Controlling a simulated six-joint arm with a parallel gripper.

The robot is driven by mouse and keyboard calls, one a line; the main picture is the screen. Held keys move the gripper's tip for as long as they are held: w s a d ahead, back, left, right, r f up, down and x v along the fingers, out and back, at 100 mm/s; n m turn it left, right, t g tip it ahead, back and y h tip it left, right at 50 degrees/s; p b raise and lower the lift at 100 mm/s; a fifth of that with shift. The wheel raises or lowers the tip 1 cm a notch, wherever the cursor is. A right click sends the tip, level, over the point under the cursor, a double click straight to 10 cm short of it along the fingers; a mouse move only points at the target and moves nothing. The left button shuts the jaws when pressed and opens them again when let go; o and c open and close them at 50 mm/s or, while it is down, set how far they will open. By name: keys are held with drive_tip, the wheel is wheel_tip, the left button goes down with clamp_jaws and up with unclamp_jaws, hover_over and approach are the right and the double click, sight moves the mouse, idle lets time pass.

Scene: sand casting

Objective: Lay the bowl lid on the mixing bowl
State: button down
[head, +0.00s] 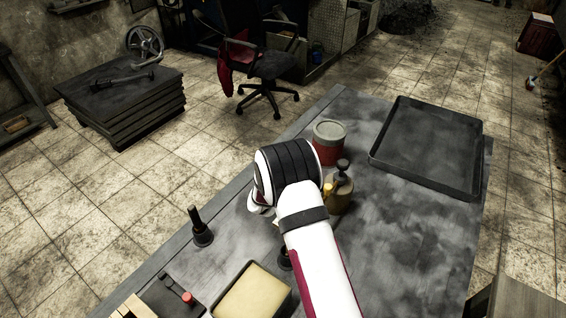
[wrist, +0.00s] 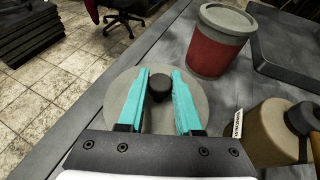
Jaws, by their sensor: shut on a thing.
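The bowl lid (wrist: 120,97) is a round grey disc with a black knob (wrist: 159,87) at its middle, in the wrist view. My gripper (wrist: 160,75) has its teal fingers on either side of the knob and is shut on it. In the head view my arm hides the lid and the fingertips. I cannot make out a mixing bowl for certain; what lies beneath the lid is hidden. A red tub with a grey rim and grey top (head: 328,150) stands just beyond my wrist; it also shows upper right in the wrist view (wrist: 215,52).
A tan jug with a dark cap (head: 342,198) stands close on the right of my wrist. A black tray (head: 430,180) lies at the back right. A dark upright tool (head: 202,230), a sand-filled box (head: 252,290) and a red-knobbed item (head: 187,297) are nearer.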

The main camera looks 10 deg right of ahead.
drive_tip(key=c, duration=0.6)
unclamp_jaws()
